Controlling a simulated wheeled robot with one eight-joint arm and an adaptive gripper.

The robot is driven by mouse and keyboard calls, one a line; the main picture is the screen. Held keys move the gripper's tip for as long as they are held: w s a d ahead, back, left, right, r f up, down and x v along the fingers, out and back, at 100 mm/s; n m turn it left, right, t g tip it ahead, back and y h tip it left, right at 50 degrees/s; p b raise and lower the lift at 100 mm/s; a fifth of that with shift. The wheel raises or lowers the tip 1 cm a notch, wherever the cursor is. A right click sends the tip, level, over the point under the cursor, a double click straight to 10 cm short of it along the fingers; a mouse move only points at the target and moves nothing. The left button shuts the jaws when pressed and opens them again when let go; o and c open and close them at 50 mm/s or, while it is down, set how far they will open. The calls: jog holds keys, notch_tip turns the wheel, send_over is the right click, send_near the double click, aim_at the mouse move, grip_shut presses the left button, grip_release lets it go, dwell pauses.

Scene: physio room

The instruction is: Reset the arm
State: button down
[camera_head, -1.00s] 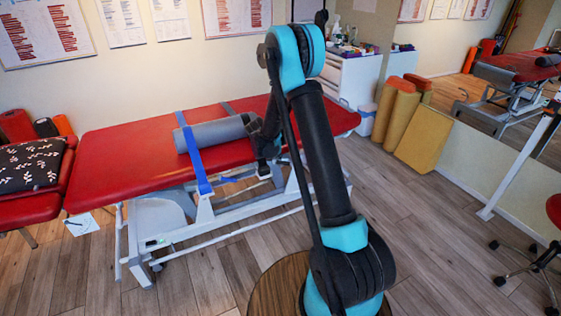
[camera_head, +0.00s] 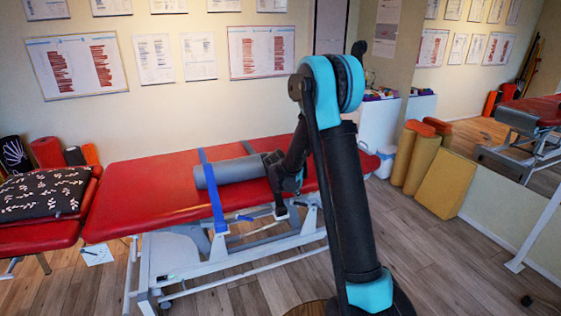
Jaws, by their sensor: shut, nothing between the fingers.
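My arm rises in front of the red treatment table (camera_head: 150,182) and bends over at its elbow. The forearm drops behind the upper arm toward the table's near edge. My gripper (camera_head: 271,160) is small and dark, close to the right end of a grey roll (camera_head: 232,172) on the table. It is shut and empty. I cannot tell whether it touches the roll. The upper arm hides part of the table's right side.
A blue strap (camera_head: 213,195) crosses the roll and hangs over the table's near edge. A patterned black cushion (camera_head: 45,193) lies on a red bench at left. Yellow rolls and a block (camera_head: 447,183) stand at right. Wooden floor is clear in front at right.

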jog(key=s+d+r+m+y, duration=0.1)
jog(key=s+d+r+m, duration=0.25)
jog(key=s+m, duration=0.45)
jog(key=s+d+r+m+y, duration=0.15)
jog(key=s+r+m, duration=0.35)
jog(key=s, duration=0.6)
jog(key=s+f+m+y, duration=0.2)
jog(key=s+f+m, duration=0.1)
jog(key=s+m, duration=1)
jog(key=s, duration=0.4)
jog(key=shift+s+f+g, duration=0.15)
jog(key=shift+f+g, duration=0.05)
jog(key=shift+g, duration=0.2)
